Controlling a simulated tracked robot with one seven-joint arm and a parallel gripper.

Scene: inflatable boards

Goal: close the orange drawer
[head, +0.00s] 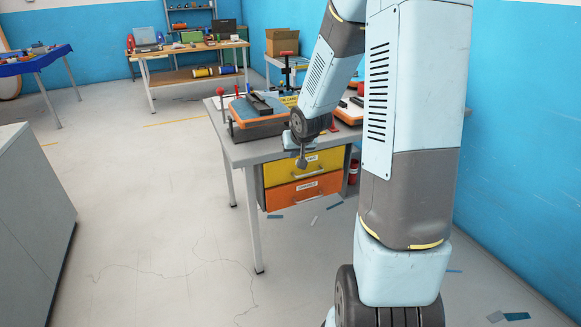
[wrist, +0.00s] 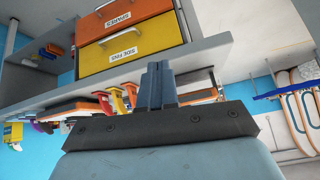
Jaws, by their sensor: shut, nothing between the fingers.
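The orange drawer (head: 305,191) is the lower of two drawers under the grey workbench, with a white label and a bar handle. In the wrist view, which is upside down, the orange drawer (wrist: 125,22) is at the top, labelled SPARES. Its front looks close to flush with the yellow one; I cannot tell whether a small gap remains. The yellow drawer (head: 320,163) is directly above it, labelled SIDE FINS in the wrist view (wrist: 128,50). My gripper (wrist: 158,68) is shut and empty, apart from both drawer fronts. In the head view my arm's end is in front of the yellow drawer.
The workbench top (head: 245,150) holds an orange-and-black device (head: 258,118) and tools. A grey cabinet (head: 30,210) stands at left. Flat scraps lie on the floor near the bench. A wooden table (head: 190,75) is farther back. The floor left of the bench is clear.

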